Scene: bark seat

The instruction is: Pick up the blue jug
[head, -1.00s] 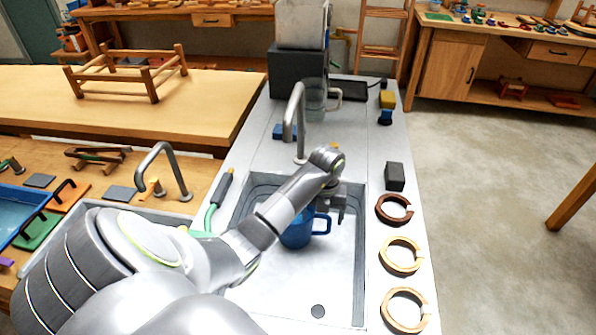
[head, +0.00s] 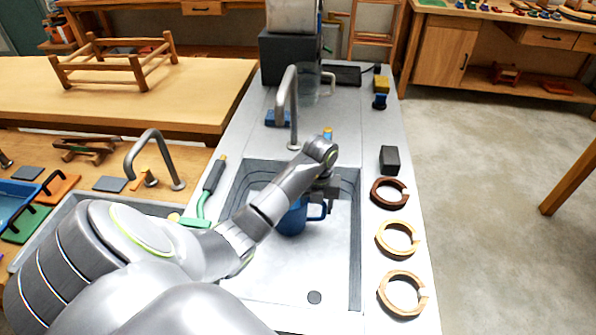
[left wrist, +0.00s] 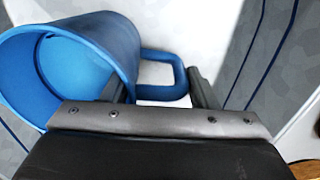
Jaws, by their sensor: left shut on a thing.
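The blue jug (head: 292,217) stands in the grey sink basin, partly hidden behind my left arm, with its handle to the right. In the left wrist view the jug (left wrist: 120,45) shows its open mouth at the left and its handle beside my fingers. My left gripper (head: 327,190) is at the handle side of the jug. In the left wrist view the fingers of my left gripper (left wrist: 162,92) stand on either side of the handle, shut on it. The contact itself is partly hidden. My right gripper is not in view.
The sink (head: 356,235) has a tap (head: 291,105) at its back and a drain (head: 314,298). On the right counter edge lie several wooden rings (head: 397,238) and a black block (head: 389,159). A green-and-black brush (head: 213,180) lies left of the sink.

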